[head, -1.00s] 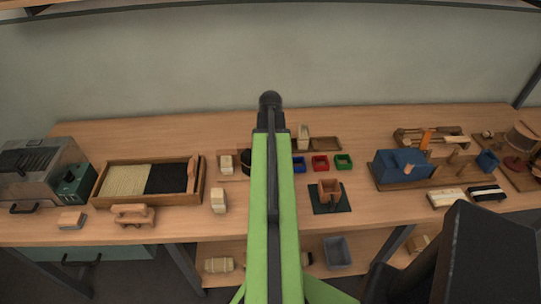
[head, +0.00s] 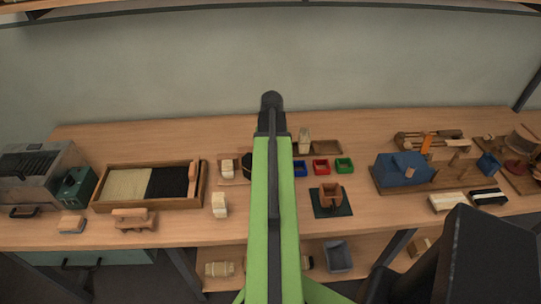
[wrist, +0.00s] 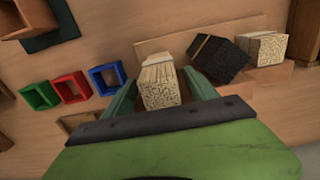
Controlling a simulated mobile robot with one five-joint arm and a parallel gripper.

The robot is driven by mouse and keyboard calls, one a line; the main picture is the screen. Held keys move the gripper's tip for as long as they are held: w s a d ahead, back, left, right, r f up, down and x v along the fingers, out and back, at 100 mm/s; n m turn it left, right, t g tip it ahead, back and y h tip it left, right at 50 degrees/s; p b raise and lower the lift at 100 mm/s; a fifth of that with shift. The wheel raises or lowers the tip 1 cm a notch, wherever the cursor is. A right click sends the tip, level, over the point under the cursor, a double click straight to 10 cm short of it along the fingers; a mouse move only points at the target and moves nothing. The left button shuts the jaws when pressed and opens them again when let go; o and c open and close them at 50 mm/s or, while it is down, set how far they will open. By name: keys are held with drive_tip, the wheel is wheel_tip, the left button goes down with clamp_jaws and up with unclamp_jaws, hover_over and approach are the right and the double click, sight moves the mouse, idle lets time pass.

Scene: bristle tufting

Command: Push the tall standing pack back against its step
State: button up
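In the wrist view a cream bristle pack (wrist: 160,84) stands between the two green fingers of my gripper (wrist: 160,74). The fingers are wide apart, one on each side of it, and I see no clear grip. To its right are a dark, turned pack (wrist: 218,58) and another cream pack (wrist: 267,48), on a wooden board (wrist: 150,46). A raised wooden strip (wrist: 268,77), which looks like the step, runs along the packs' lower side. The gap between the middle pack and this step is hidden by my gripper. In the head view my arm hides the gripper and that pack.
Blue (wrist: 105,79), red (wrist: 72,87) and green (wrist: 40,94) bins stand left of my gripper in the wrist view. In the head view a pale pack (head: 304,139) stands behind the bins, and another (head: 219,204) stands near the front edge.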

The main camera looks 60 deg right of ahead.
wheel_tip(320, 180, up, 18)
drive_tip(key=p, duration=1.7)
drive_tip(key=shift+f, duration=0.25)
drive_tip(key=shift+w+a+f, duration=0.1)
